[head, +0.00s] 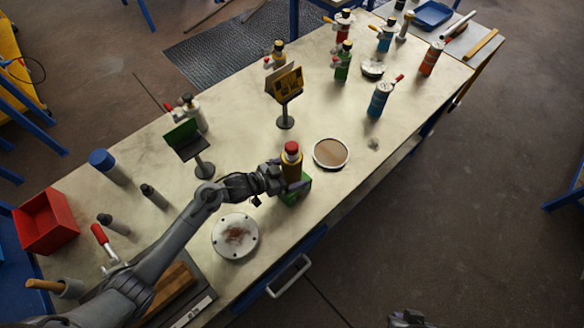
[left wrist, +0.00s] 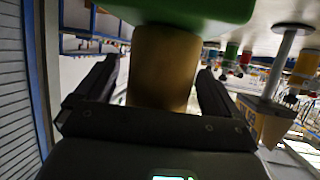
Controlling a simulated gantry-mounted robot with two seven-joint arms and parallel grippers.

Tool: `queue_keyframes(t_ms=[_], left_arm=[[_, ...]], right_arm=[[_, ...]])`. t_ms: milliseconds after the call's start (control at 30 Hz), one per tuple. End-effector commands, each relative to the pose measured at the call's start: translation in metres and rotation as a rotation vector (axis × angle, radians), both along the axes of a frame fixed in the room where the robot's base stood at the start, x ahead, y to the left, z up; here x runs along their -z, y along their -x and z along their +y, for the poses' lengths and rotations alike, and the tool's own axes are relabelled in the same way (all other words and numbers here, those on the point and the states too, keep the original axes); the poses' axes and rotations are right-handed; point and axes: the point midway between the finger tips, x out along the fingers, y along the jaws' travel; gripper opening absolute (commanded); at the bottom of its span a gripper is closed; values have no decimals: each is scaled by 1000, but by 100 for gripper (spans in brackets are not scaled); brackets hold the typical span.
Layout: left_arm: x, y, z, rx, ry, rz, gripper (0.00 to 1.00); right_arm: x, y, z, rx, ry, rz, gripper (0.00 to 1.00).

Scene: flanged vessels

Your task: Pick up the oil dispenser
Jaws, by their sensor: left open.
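The oil dispenser, as I take it, is an amber bottle with a red cap (head: 291,166). It stands upright on a green block (head: 298,193) near the table's front edge. My left gripper (head: 285,178) is at the bottle from the left. In the left wrist view, the bottle's amber body (left wrist: 163,65) stands between the two fingers of my open left gripper (left wrist: 160,72), with gaps at both sides. The green block (left wrist: 190,10) fills the top of that view. A grey part, likely my right gripper (head: 407,319), shows at the bottom edge, mostly cut off.
A round tan dish (head: 331,153) lies right of the bottle. A white flanged disc (head: 235,236) lies to the left front. A yellow sign on a stand (head: 285,88) and a dark-green panel on a stand (head: 188,142) rise behind. A red bin (head: 48,222) is far left.

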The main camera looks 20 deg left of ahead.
Motion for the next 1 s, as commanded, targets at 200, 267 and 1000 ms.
queue_keyframes(t_ms=[200, 267, 1000], left_arm=[[1, -2, -1, 0, -1, -1, 96], [1, -1, -1, 0, 0, 0, 95], [-2, -2, -1, 0, 1, -3, 18]], right_arm=[[0, 0, 0, 0, 0, 1, 0], [0, 0, 0, 0, 0, 1, 0], [0, 0, 0, 0, 0, 1, 0]])
